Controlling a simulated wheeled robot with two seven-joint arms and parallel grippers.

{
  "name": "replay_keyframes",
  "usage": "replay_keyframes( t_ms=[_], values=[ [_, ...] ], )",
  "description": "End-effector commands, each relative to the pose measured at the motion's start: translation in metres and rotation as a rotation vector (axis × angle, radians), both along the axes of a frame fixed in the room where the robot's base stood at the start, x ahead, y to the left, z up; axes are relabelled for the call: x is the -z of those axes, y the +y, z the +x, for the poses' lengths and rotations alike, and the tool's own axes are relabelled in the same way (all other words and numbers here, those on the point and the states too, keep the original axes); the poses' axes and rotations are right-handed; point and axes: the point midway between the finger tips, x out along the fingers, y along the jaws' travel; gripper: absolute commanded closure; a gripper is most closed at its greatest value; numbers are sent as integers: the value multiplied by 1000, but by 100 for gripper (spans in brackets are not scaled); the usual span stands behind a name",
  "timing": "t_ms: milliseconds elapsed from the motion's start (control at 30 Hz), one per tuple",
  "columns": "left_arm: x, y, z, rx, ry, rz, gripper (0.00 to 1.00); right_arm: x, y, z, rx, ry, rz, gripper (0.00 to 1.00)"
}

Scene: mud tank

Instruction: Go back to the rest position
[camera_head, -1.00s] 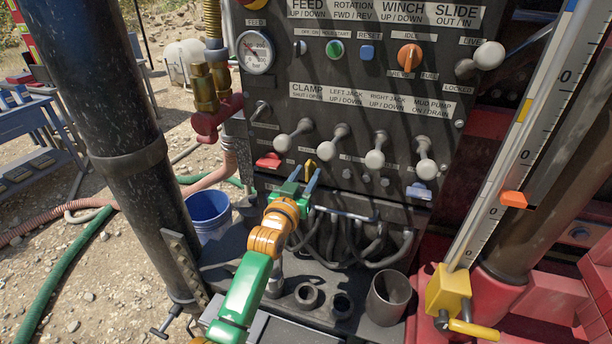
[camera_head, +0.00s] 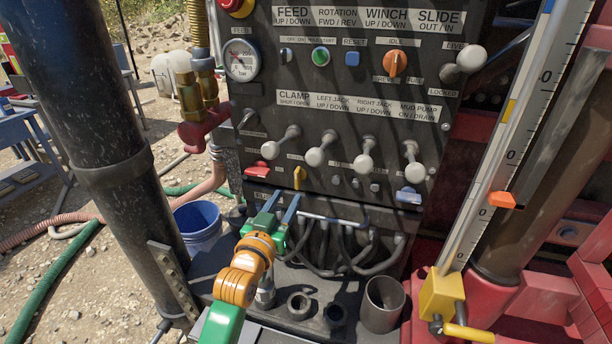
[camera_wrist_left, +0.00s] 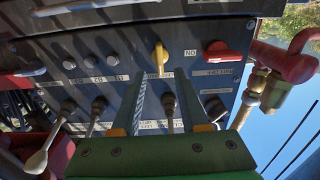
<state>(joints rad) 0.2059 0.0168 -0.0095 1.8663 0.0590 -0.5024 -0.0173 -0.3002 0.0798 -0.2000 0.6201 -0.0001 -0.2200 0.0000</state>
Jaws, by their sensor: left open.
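My left gripper (camera_head: 283,207) is open and empty, just below the panel's lower edge in the head view. Its two blue-grey fingers are apart, with the tips pointing up towards the yellow knob (camera_head: 299,178), and a gap shows between tips and knob. In the left wrist view the open fingers (camera_wrist_left: 162,92) point at the panel. The yellow knob also shows there (camera_wrist_left: 160,58), beyond the tips, beside a red switch (camera_wrist_left: 222,52). My right gripper is not in view.
The control panel (camera_head: 330,75) carries several white-knobbed levers, including one (camera_head: 289,131) above the yellow knob. Hoses (camera_head: 340,245) hang below it. A thick black post (camera_head: 110,130) stands left, a blue bucket (camera_head: 198,222) behind it. A metal cup (camera_head: 384,303) stands on the ledge.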

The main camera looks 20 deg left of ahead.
Motion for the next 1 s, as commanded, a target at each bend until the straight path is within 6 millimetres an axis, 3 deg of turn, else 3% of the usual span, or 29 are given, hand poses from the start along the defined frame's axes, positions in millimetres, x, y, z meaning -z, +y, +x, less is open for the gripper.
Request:
replay_keyframes(
  t_ms=[67, 167, 300, 400, 600, 800, 1000],
  values=[
    [5, -1, -3, 1, 19, 4, 56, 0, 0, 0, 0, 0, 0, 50],
    [49, -4, -26, 15, 175, 27, 56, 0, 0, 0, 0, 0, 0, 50],
    [130, -9, -96, 44, 519, 77, 56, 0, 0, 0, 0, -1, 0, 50],
    [165, -10, -144, 60, 710, 102, 56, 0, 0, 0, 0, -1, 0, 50],
    [205, -10, -232, 84, 1016, 141, 56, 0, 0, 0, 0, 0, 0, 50],
    [224, -8, -310, 105, 1268, 171, 56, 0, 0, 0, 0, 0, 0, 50],
    [290, -10, -301, 111, 1300, 173, 56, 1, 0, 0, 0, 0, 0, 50]
  ],
)
